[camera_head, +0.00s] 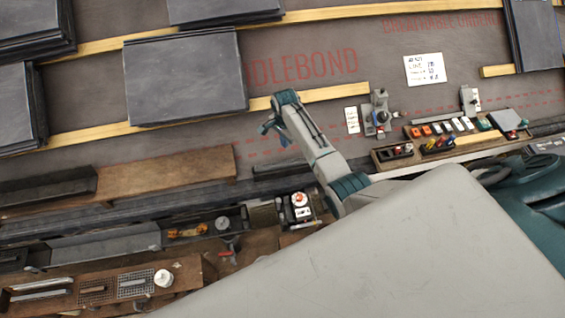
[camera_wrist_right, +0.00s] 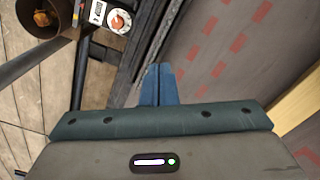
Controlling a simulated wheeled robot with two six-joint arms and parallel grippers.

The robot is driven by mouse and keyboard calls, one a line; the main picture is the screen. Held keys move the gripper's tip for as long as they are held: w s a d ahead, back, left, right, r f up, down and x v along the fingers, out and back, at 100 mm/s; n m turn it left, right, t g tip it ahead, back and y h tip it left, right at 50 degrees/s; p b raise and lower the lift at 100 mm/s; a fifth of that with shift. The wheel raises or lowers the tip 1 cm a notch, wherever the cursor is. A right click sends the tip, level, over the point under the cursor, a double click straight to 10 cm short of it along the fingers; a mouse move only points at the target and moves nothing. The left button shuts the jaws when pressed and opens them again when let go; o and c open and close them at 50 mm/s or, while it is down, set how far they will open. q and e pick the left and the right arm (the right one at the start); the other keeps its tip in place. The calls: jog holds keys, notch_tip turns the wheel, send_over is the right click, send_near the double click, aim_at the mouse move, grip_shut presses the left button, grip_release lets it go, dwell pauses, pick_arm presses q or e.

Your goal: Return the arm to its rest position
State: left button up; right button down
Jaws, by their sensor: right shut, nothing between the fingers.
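My right arm reaches up from the lower right in the head view. My left gripper is not in the head view.
Dark slates (camera_head: 185,78) lie on battens at left and top. A tool tray (camera_head: 450,148) with several small items stands at right. A small device with a round dial (camera_head: 299,205) and a workbench (camera_head: 100,285) with bins are below.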

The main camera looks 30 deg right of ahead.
dwell(0.4)
jog(key=s+a+r+n+t, duration=0.1)
jog(key=s+r+n+t, duration=0.15)
jog(key=s+n, duration=1.2)
jog(key=s+a+r, duration=0.1)
jog(key=s+r, duration=0.3)
jog(key=s, duration=0.3)
jog(key=s+a+r+n+t, duration=0.1)
jog(key=s+r, duration=0.4)
jog(key=s, duration=0.3)
jog(key=s+r, duration=0.4)
jog(key=s, duration=0.3)
notch_tip(320, 180, down, 30)
jog(key=d+g+h, duration=0.1)
jog(key=d, duration=0.1)
jog(key=s+d+f+g, duration=0.1)
jog(key=s+f, duration=1.7)
jog(key=f, duration=0.2)
jog(key=shift+s+d, duration=0.15)
jog(key=shift+d, duration=0.2)
